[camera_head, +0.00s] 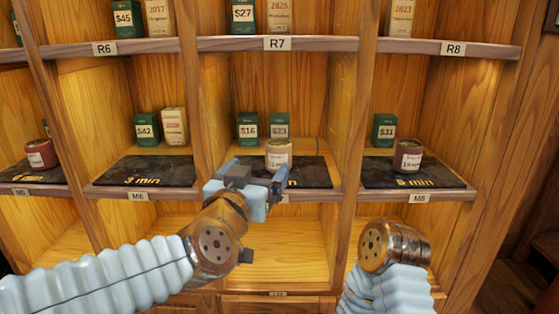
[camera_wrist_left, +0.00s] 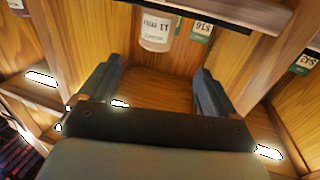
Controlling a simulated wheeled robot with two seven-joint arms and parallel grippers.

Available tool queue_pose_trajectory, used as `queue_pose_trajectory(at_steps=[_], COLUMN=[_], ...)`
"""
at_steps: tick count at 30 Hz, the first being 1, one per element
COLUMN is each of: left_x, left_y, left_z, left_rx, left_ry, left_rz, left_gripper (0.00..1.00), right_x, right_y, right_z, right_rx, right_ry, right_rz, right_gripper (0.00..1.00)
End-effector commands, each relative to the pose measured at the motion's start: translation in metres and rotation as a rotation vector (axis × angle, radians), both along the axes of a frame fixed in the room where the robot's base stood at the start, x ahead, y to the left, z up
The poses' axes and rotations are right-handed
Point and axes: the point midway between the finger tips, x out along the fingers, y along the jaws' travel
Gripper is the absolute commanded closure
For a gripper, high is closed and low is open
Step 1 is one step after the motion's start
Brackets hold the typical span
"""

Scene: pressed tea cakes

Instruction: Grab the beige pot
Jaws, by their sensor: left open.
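The beige pot (camera_head: 278,155) stands upright on the dark mat (camera_head: 318,171) in the middle cubby, and its lower part is close behind my left gripper in the head view. It also shows, upside down, in the left wrist view (camera_wrist_left: 155,30), with a printed label. My left gripper (camera_head: 252,173) is open and empty in front of the middle shelf's edge, pointing at the cubby. In the left wrist view the pot is beyond the two fingers (camera_wrist_left: 155,82), not between them. My right arm ends at lower right; its gripper does not show.
Wooden dividers stand either side of the middle cubby. Green boxes (camera_head: 247,126) stand behind the pot. A dark red pot (camera_head: 408,156) is in the right cubby and another (camera_head: 40,154) at far left. The left mat (camera_head: 146,171) holds no pot. The lower compartment (camera_head: 280,255) looks empty.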

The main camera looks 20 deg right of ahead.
Motion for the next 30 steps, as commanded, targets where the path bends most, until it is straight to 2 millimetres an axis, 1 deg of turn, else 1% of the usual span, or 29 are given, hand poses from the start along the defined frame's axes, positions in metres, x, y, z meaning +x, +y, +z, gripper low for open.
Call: queue_pose_trajectory(at_steps=[1,4,6,11,13,17,19,22,28,29,30], left_x=[0.011,0.028,0.036,0.046,0.053,0.069,0.079,0.085,0.085,0.085,0.085], left_y=[-0.006,-0.015,-0.021,-0.028,-0.034,-0.049,-0.052,-0.057,-0.057,-0.057,-0.057], left_z=[-0.004,-0.003,-0.002,-0.001,-0.001,0.001,0.001,0.001,0.002,0.002,0.002], left_rx=[0.003,0.003,0.002,0.002,0.004,0.004,0.002,0.002,0.002,0.002,0.002], left_ry=[-0.002,-0.001,0.000,0.000,0.000,0.000,0.000,0.002,0.003,0.003,0.003], left_rz=[0.004,0.003,0.002,0.001,0.000,0.001,0.003,0.001,0.000,0.000,0.000], left_gripper=[0.10,0.10,0.10,0.10,0.10,0.10,0.10,0.10,0.10,0.11,0.17], right_x=[0.000,0.000,0.000,0.000,0.000,0.000,-0.001,0.000,-0.001,-0.001,-0.001], right_y=[0.000,0.001,0.001,0.001,0.001,0.002,0.002,0.002,0.002,0.002,0.002], right_z=[-0.006,-0.009,-0.010,-0.011,-0.012,-0.014,-0.015,-0.016,-0.015,-0.015,-0.015], right_rx=[0.001,0.002,0.002,0.003,0.004,0.004,0.005,0.005,0.005,0.005,0.005], right_ry=[0.001,0.001,0.002,0.002,0.003,0.003,0.003,0.004,0.004,0.004,0.004], right_rz=[0.000,0.001,0.002,0.002,0.002,0.002,0.002,0.003,0.003,0.003,0.003], right_gripper=[0.57,0.57,0.57,0.57,0.57,0.57,0.57,0.57,0.57,0.57,0.57])
